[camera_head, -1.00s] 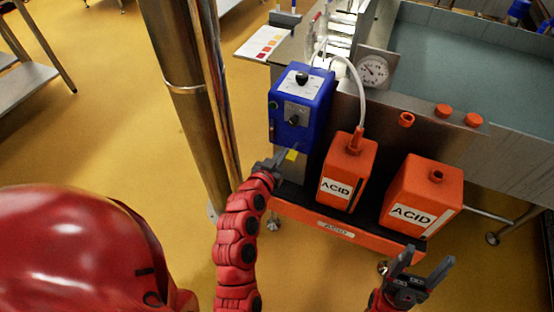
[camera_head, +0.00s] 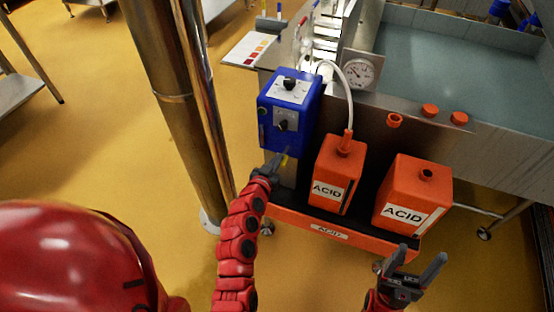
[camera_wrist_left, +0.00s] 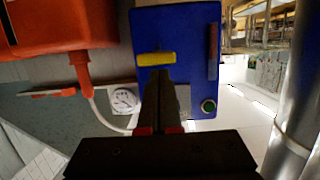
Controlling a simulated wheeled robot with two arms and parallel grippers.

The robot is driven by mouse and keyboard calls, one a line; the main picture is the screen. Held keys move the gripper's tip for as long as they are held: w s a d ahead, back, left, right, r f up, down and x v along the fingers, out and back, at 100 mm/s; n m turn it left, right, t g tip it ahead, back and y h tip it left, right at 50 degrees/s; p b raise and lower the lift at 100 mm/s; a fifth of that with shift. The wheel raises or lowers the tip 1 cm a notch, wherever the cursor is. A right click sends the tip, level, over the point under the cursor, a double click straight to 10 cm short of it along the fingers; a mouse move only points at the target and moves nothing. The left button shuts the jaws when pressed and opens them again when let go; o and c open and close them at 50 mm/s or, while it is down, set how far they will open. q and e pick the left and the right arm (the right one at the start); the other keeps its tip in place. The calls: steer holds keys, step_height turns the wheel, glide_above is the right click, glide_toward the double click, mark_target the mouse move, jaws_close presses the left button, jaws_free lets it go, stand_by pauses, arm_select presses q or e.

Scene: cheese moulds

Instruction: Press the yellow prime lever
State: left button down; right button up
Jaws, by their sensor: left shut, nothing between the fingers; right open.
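The blue pump box (camera_head: 288,112) has a black knob on top and another on its front. Its yellow prime lever (camera_head: 284,160) is a small bar low on the box, partly hidden by my left gripper (camera_head: 277,162). In the left wrist view the yellow prime lever (camera_wrist_left: 155,58) lies across the blue face, just beyond the tips of my left gripper (camera_wrist_left: 160,74). The left gripper is shut and empty; I cannot tell whether it touches the lever. My right gripper (camera_head: 418,264) is open and empty, in front of the orange tray.
Two orange acid containers (camera_head: 338,172) (camera_head: 414,190) stand in the orange tray (camera_head: 335,233) right of the pump. A white hose (camera_head: 345,92) runs to the nearer one. A gauge (camera_head: 359,73) sits behind. A steel column (camera_head: 180,110) stands left of my left arm.

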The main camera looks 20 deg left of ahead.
arm_select(q)
step_height(320, 180, down, 6)
steer(key=t+b, duration=0.5)
steer(key=b, duration=1.7)
steer(key=shift+s, duration=0.4)
steer(key=shift+f, duration=0.1)
